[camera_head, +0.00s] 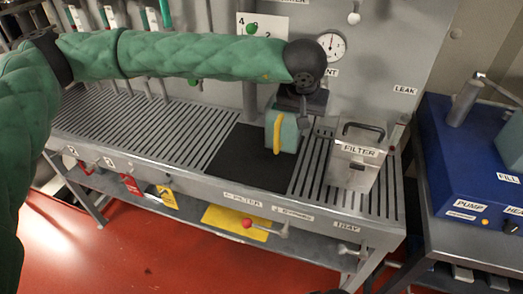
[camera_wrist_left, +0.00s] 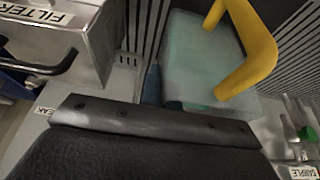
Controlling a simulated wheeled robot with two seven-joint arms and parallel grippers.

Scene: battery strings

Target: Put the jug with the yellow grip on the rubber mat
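The pale teal jug (camera_head: 289,137) with the yellow grip (camera_head: 278,132) appears upright at the right part of the black rubber mat (camera_head: 240,160). I cannot tell whether its base touches the mat. My left gripper (camera_head: 303,121) points down right beside the jug, on the side away from the yellow grip. In the left wrist view the jug (camera_wrist_left: 200,65) is close in front of the gripper, with one dark finger (camera_wrist_left: 152,85) at its edge. The other finger is hidden, so its closure is unclear. My right gripper is not in view.
A metal filter box (camera_head: 357,158) with a dark handle stands right of the mat on the slotted bench (camera_head: 165,130). A gauge (camera_head: 331,46) is on the back panel. A blue pump unit (camera_head: 465,170) stands at the far right. The slotted top left of the mat is clear.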

